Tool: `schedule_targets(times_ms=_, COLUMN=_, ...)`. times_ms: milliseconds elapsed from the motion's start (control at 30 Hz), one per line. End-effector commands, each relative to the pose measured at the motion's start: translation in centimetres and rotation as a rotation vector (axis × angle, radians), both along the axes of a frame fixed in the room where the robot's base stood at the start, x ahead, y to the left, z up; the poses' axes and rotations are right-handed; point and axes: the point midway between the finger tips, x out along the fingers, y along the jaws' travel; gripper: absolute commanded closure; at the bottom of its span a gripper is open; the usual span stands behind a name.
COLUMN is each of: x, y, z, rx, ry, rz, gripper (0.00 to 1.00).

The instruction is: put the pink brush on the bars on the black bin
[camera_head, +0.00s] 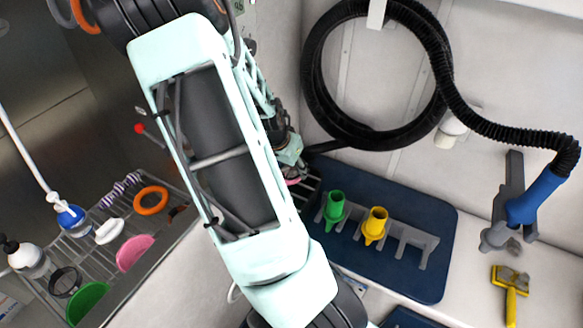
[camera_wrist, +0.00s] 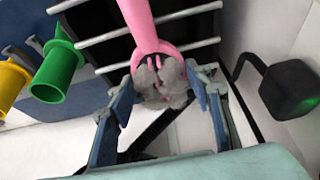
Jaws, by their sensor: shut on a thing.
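In the wrist view the pink brush (camera_wrist: 140,25) has its forked end and a clump of grey fluff (camera_wrist: 160,82) between the fingers of my gripper (camera_wrist: 168,88), which is shut on it. Its handle runs up and out of the picture, over the bars (camera_wrist: 195,14) of the black bin (camera_wrist: 115,48). I cannot tell whether the brush touches the bars. In the head view my arm hides most of the bin (camera_head: 311,187); only a bit of the pink brush (camera_head: 293,181) shows below my gripper (camera_head: 291,163).
A green nozzle (camera_head: 335,207) and a yellow nozzle (camera_head: 375,224) stand in a grey rack on a blue mat (camera_head: 432,270), beside the bin. A black hose (camera_head: 310,80) hangs on the wall. A wire rack (camera_head: 110,220) with several items is at left. A yellow tool (camera_head: 511,290) lies right.

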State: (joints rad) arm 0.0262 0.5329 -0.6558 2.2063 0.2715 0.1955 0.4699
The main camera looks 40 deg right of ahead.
Motion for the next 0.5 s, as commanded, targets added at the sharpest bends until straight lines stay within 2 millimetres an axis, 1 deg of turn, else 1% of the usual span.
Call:
schedule_targets(times_ms=33, x=0.0, y=-0.01, z=-0.15, rx=0.0, ry=0.0, rz=0.0, gripper=0.52)
schedule_targets(times_ms=167, x=0.0, y=-0.02, z=-0.09, rx=0.0, ry=0.0, rz=0.0, gripper=0.37)
schedule_targets(times_ms=200, x=0.0, y=-0.02, z=-0.09, rx=0.0, ry=0.0, rz=0.0, gripper=0.36)
schedule_targets(times_ms=500, x=-0.01, y=-0.02, z=0.12, rx=0.0, ry=0.0, rz=0.0, gripper=0.36)
